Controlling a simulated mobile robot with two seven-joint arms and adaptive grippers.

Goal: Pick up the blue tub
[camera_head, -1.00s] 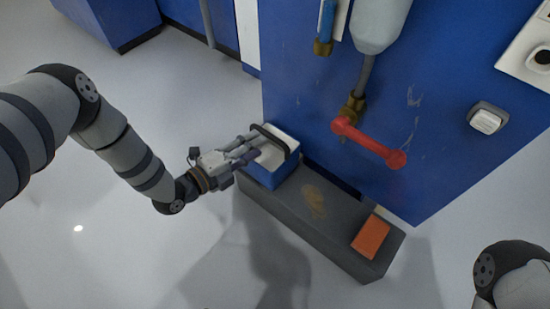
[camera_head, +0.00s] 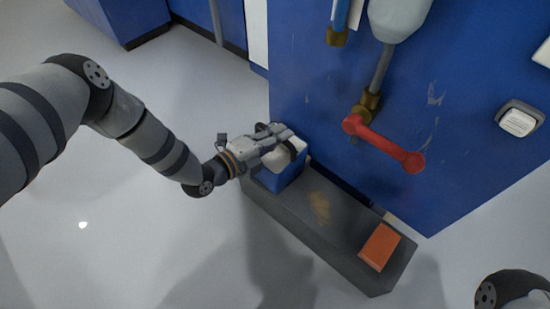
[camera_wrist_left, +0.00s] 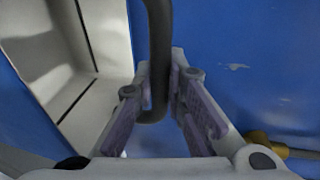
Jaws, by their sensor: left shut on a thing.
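The blue tub (camera_head: 277,182) has a white top and a dark handle, and stands on the left end of a low grey block (camera_head: 335,240). My left gripper (camera_head: 284,141) reaches over its top from the left and is shut on the handle. In the left wrist view, the dark handle (camera_wrist_left: 159,45) runs down between the fingers of my left gripper (camera_wrist_left: 160,90), with a pale surface at left. The gripper hides part of the tub's top. My right gripper is out of view; only part of my right arm shows at bottom right.
A blue cabinet wall (camera_head: 440,110) stands right behind the block. A red lever (camera_head: 385,145) on a brass valve sticks out from it, right of the tub. An orange box (camera_head: 379,247) lies on the block's right end. The floor at left is clear.

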